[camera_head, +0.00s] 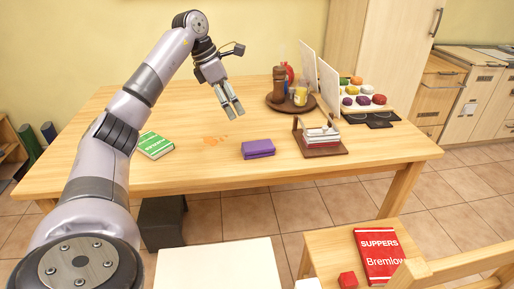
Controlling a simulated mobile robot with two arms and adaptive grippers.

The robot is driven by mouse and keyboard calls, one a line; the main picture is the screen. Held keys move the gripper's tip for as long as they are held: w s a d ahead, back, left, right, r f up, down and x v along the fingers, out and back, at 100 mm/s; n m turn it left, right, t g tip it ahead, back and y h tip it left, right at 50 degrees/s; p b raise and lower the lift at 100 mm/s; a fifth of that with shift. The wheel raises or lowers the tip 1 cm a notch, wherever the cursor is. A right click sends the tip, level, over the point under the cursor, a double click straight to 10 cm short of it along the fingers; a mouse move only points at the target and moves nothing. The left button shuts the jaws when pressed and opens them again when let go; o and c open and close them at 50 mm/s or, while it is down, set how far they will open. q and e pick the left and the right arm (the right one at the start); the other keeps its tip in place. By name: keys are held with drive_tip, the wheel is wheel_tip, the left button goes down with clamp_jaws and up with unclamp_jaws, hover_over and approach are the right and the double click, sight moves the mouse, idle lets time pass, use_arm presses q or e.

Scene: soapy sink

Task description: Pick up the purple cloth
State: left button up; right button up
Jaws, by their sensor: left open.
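The purple cloth (258,149) lies folded in a small flat stack on the wooden table (200,177), near the middle of its front part. My left gripper (234,112) is open and empty. It hangs above the table, behind and a little left of the cloth in the picture, with its fingers pointing down. It is apart from the cloth. My right gripper does not show.
A green book (155,146) lies left of the cloth. A napkin holder (320,140) stands close on its right. Behind are a round brown tray (275,103) with bottles and a rack of colourful items (363,100).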

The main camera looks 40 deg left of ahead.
use_arm(q)
drive_tip(key=b, duration=0.2)
hover_over(256, 145)
drive_tip(key=s+a, duration=0.1)
drive_tip(key=s, duration=0.2)
drive_tip(key=f, duration=1)
drive_tip(key=shift+w+a+f, duration=0.1)
drive_tip(key=shift+w+a, duration=0.05)
drive_tip(key=shift+w, duration=0.1)
drive_tip(key=x, duration=0.1)
drive_tip(key=b+x, duration=0.1)
drive_tip(key=x, duration=0.3)
drive_tip(key=shift+w+f, duration=0.1)
drive_tip(key=shift+w, duration=0.25)
drive_tip(key=shift+w+f, duration=0.1)
drive_tip(key=shift+f, duration=0.1)
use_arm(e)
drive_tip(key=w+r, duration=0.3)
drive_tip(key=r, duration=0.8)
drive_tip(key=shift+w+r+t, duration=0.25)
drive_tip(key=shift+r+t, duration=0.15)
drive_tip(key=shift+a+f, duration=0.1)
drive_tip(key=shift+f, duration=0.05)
use_arm(q)
drive_tip(key=shift+f, duration=0.1)
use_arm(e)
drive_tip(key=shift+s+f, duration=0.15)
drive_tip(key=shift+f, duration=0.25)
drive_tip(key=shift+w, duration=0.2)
